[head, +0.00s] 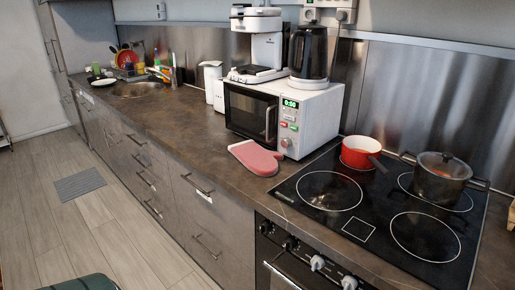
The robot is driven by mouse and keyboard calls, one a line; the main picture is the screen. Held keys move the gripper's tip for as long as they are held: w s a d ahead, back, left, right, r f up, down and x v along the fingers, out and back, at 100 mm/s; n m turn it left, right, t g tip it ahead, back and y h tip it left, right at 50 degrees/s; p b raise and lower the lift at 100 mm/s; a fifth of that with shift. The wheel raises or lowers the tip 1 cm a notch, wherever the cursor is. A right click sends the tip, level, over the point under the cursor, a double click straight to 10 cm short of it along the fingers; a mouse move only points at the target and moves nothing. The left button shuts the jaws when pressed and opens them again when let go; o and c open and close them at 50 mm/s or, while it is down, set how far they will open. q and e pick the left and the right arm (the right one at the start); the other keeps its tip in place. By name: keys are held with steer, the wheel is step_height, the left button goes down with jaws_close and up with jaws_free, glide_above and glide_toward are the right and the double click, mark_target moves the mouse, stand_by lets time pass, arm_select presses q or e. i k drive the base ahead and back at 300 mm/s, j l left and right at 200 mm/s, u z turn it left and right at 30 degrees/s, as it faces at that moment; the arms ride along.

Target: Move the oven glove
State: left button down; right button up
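A pink oven glove (256,158) with a pale cuff lies flat on the dark countertop. It is in front of the microwave and just left of the black cooktop. Its cuff end points to the upper left and its rounded end to the lower right. Nothing covers it. Neither of my grippers shows in the head view.
A white microwave (310,115) carries a coffee maker (262,48) and a black kettle (309,52). A red pan (358,150) and a lidded pot (440,180) stand on the cooktop (345,228). The counter (165,120) left of the microwave is mostly clear up to the sink (138,89).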

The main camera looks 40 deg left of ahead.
mark_target(262, 162)
steer(key=i+j, duration=0.1)
steer(key=j, duration=0.4)
steer(key=j+u, duration=0.1)
steer(key=j, duration=0.4)
steer(key=i+j, duration=0.2)
steer(key=j, duration=0.25)
steer(key=i+j+u, duration=0.1)
steer(key=j, duration=0.4)
